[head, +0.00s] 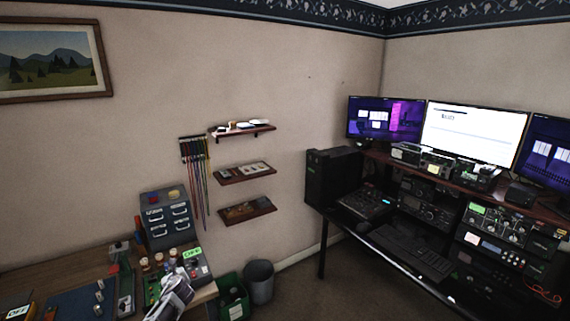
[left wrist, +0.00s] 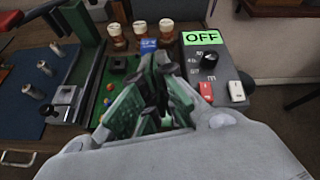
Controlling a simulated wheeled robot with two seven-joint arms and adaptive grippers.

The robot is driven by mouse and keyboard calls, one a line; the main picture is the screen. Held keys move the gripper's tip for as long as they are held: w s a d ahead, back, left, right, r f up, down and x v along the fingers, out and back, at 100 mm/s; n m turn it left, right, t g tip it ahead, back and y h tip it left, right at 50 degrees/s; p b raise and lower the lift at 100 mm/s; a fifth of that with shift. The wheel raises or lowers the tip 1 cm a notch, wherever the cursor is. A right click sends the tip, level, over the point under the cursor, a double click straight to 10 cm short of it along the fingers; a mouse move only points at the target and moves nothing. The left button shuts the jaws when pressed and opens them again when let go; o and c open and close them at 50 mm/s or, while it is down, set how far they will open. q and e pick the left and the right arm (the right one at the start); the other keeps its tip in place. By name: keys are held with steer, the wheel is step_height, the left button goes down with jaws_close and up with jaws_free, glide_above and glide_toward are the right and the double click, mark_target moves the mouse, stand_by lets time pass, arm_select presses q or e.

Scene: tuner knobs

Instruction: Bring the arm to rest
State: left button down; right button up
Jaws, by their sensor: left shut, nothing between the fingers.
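My left gripper (head: 172,293) is low at the left in the head view, over the front of the workbench (head: 205,294). In the left wrist view its fingers (left wrist: 158,85) are shut with nothing between them, in front of a green board (left wrist: 106,88). To their right is a grey control box (left wrist: 222,73) with a black knob (left wrist: 209,61), a red switch (left wrist: 206,90), a white switch (left wrist: 236,91) and a green OFF label (left wrist: 202,37). The fingers appear apart from the knob. My right gripper is not in view.
A blue mat (left wrist: 40,82) with metal pegs lies at left. A grey drawer cabinet (head: 168,219) stands on the bench. A green bin (head: 233,298) and grey bin (head: 260,281) stand beside it. A radio desk (head: 400,265) is at right.

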arm_select(q)
steer(key=s+d+f+n+g+h, duration=0.2)
steer(key=s+d+n, duration=0.45)
steer(key=s, duration=0.35)
steer(key=s+d+f+n+g+h, duration=0.1)
steer(key=s+d+f+n+g, duration=0.15)
steer(key=s+d+n, duration=0.65)
steer(key=s+d+r+n+g+h, duration=0.1)
steer(key=s+d+r+n, duration=0.15)
steer(key=s, duration=0.65)
steer(key=s+d+r+n+g+h, duration=0.1)
steer(key=s+r+n+h, duration=0.2)
steer(key=s, duration=0.5)
steer(key=s+d+r+n+g, duration=0.15)
steer(key=s+n, duration=0.25)
steer(key=s, duration=0.5)
step_height(320, 180, down, 34)
steer(key=s+b, duration=0.2)
steer(key=s+a+f+g+b, duration=0.1)
steer(key=s+a+f+b, duration=0.1)
steer(key=s+f, duration=2)
steer(key=shift+s+a+m+g, duration=0.3)
steer(key=shift+s+a+g, duration=0.1)
steer(key=shift+a, duration=0.3)
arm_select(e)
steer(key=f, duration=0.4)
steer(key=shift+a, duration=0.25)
